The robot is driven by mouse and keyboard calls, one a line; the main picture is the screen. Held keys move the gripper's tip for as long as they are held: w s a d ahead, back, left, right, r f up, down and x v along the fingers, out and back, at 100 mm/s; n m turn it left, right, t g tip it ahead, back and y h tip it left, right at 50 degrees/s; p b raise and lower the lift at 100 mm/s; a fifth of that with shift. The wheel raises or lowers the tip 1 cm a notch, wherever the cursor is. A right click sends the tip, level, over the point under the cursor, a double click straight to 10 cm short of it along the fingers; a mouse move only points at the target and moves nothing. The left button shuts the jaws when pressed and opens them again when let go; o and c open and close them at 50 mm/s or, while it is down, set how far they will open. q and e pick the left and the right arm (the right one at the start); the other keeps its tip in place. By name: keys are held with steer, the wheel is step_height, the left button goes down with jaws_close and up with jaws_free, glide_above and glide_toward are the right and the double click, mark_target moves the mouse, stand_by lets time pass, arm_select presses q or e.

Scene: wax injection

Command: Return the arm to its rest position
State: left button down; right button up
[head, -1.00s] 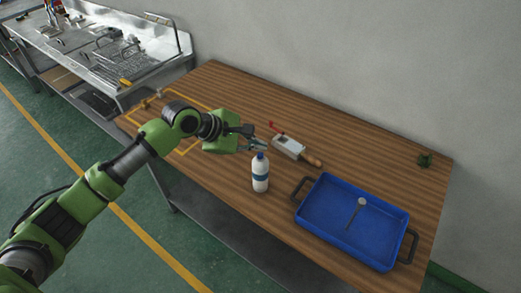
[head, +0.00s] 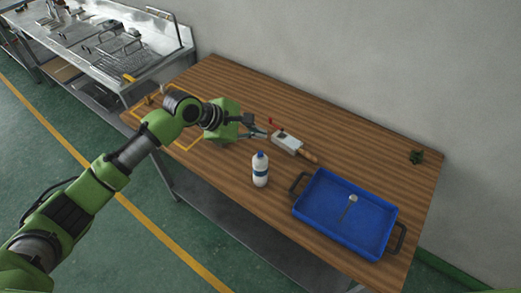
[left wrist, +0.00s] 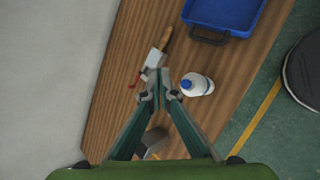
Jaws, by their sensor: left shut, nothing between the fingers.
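My left arm reaches in from the left in the head view. Its gripper (head: 262,135) is over the wooden table (head: 340,137), behind the white bottle and to the left of the metal tool. In the left wrist view the gripper (left wrist: 159,92) is shut with nothing between its fingertips. The bottle (head: 260,172) with a blue cap stands upright; it also shows in the left wrist view (left wrist: 196,86), beside the fingers and apart from them. My right gripper is in neither view.
A metal tool (head: 287,143) with a wooden handle and a red part lies on the table. A blue tray (head: 368,184) with dark handles holds a small pale-headed tool (head: 348,207). A small green object (head: 416,157) is at the far right corner. A steel bench (head: 150,62) stands at the left.

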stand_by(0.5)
arm_select(q)
steer(key=s+f+m+y, duration=0.1)
steer(key=s+f+m, duration=0.35)
steer(key=s, duration=0.25)
steer(key=s+f+m, duration=0.3)
steer(key=s+m, duration=0.2)
steer(key=s, duration=0.3)
steer(key=s+a+f+m+g+y, duration=0.1)
steer(key=s+a+f+m+y, duration=0.25)
steer(key=s+a, duration=0.6)
steer(key=s+a+f+m+y, duration=0.2)
steer(key=s+a+m+y, duration=0.15)
steer(key=s+a, duration=0.65)
step_height(320, 180, down, 33)
steer(key=s+g+b, duration=0.1)
steer(key=b, duration=0.7)
steer(key=s+a+f+b, duration=0.1)
steer(key=s+f+b, duration=0.2)
steer(key=s+f, duration=0.5)
steer(key=s+a+f+g+b, duration=0.1)
steer(key=s+a+f+b, duration=0.1)
steer(key=s+f, duration=0.7)
step_height(320, 180, down, 6)
steer(key=shift+a+r+m+g+b, duration=0.25)
steer(key=shift+m+b, duration=0.2)
steer(key=shift+b, duration=0.3)
